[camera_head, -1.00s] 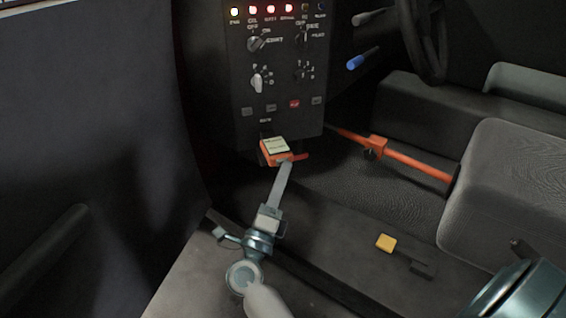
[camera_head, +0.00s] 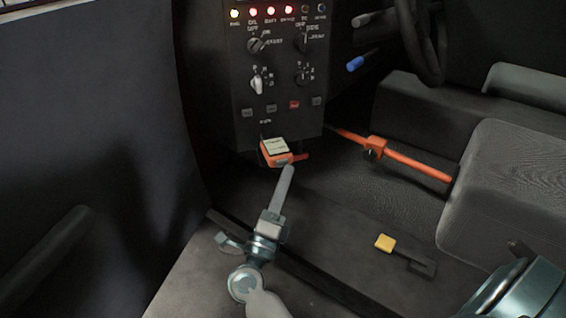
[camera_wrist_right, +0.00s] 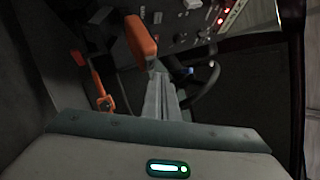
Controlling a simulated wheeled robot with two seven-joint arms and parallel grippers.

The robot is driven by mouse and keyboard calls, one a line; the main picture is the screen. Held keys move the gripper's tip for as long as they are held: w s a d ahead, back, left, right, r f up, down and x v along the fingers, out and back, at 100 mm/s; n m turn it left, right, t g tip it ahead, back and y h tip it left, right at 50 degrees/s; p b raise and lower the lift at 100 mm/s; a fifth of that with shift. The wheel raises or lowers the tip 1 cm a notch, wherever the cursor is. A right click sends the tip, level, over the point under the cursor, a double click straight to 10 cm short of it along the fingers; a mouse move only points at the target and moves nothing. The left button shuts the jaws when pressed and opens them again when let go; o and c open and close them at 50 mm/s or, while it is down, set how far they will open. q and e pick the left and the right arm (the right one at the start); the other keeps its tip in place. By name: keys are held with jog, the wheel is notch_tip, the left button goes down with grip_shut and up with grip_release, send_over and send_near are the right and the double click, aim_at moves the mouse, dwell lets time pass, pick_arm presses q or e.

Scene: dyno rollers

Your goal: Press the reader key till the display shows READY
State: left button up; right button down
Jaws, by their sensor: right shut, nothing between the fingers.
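The orange reader (camera_head: 270,158) hangs at the lower edge of the black console, with a pale display on its top face. The display's text is too small to read. A red-orange piece (camera_head: 300,157) sticks out at its right side; I cannot tell whether it is the key. My right gripper (camera_head: 289,169) is shut and empty, its fingertips just below and in front of the reader, seemingly apart from it. In the right wrist view the orange reader (camera_wrist_right: 140,38) lies beyond the closed fingers (camera_wrist_right: 160,82). My left gripper is not in view.
The console (camera_head: 278,85) carries lit lamps, knobs and buttons. An orange bar (camera_head: 415,166) runs across the footwell to the seat (camera_head: 510,190). A steering wheel (camera_head: 430,45) is at upper right.

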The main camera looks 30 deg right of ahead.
jog(key=shift+s, duration=0.15)
jog(key=s, duration=0.2)
jog(key=s+a+p, duration=0.1)
jog(key=s, duration=0.1)
jog(key=shift+s, duration=0.3)
dwell(0.4)
jog(key=shift+s, duration=0.15)
dwell(0.7)
